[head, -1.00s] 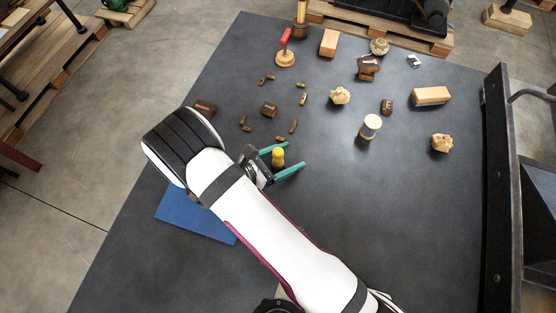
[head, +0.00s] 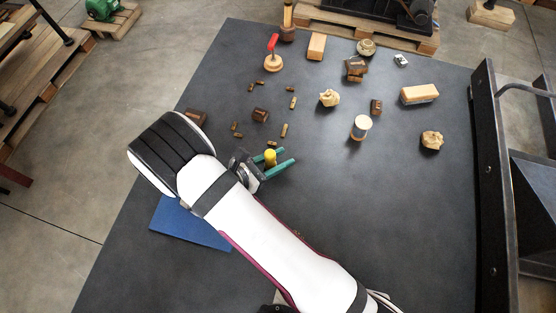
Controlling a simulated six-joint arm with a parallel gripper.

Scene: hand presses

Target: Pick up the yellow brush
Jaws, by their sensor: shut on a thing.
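The yellow brush (head: 270,156) stands on the dark mat, near the middle of the head view. Only its yellow upper part shows clearly; its lower part is hidden by the fingers. My gripper (head: 277,163) has green fingers on either side of the brush and is shut on it. The brush looks upright. Whether it is clear of the mat cannot be told.
Small brown pieces (head: 283,130) lie just beyond my gripper. A blue sheet (head: 188,222) lies at left. The right front mat is bare.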

